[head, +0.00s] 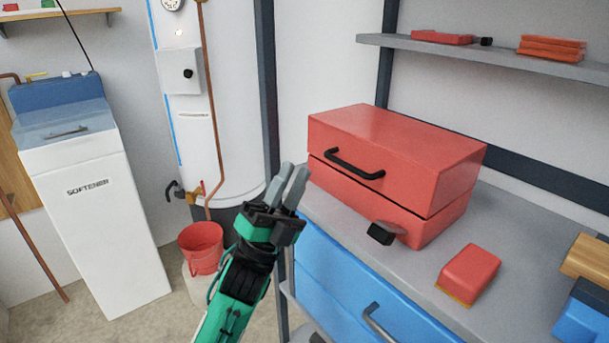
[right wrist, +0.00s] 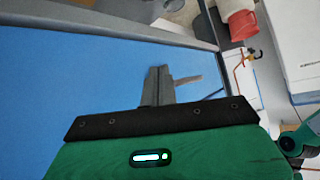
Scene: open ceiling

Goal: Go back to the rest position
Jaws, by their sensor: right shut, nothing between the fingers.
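My left gripper (head: 294,168) is in the middle of the head view, pointing up and away on its green and black arm. Its two grey fingers stand a little apart, with nothing seen between them. It appears in front of the left edge of the grey worktop, left of the red toolbox (head: 400,150). My right gripper (right wrist: 160,70) shows in the right wrist view, its grey fingers together and empty, in front of a blue surface (right wrist: 60,85). The right gripper is not seen in the head view.
The worktop (head: 340,215) carries the toolbox, a small black block (head: 382,233) and a red block (head: 468,273). Blue drawers (head: 340,285) are below. A red bucket (head: 202,248), a white tank (head: 230,110) and a softener (head: 95,220) stand left. Floor is visible between them.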

